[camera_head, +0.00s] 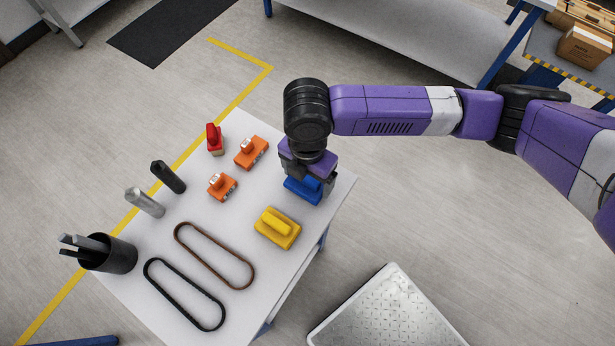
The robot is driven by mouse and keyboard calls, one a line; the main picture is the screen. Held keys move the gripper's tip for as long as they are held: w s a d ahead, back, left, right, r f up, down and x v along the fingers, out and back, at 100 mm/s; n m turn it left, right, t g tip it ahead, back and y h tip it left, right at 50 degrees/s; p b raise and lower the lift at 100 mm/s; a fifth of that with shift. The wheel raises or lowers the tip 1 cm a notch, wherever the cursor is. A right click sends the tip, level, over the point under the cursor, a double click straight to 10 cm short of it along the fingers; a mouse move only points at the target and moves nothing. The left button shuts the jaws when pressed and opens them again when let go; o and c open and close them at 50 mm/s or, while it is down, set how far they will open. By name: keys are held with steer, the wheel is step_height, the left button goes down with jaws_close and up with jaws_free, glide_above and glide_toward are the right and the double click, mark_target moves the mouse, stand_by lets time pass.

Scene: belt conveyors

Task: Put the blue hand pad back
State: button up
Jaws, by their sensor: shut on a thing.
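The blue hand pad (301,191) is at the right part of the white table (196,238), near its far right corner. My gripper (308,178) is above it and shut on it, pointing down. The gripper hides the top of the pad. I cannot tell whether the pad rests on the table or is just above it. A yellow hand pad (277,229) sits on the table just in front of the blue one, apart from it.
Two orange blocks (251,152) and a red-topped piece (215,139) lie left of my gripper. A black cylinder (168,177), a grey cylinder (145,202), a black cup (109,254) with tools and two belt loops (215,256) occupy the table's left and front.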

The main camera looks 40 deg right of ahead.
steer(key=shift+f, duration=0.7)
steer(key=shift+f, duration=0.1)
steer(key=o, duration=1.1)
steer(key=shift+o, duration=0.2)
step_height(320, 180, up, 12)
steer(key=shift+r+b, duration=0.15)
steer(key=shift+b, duration=0.3)
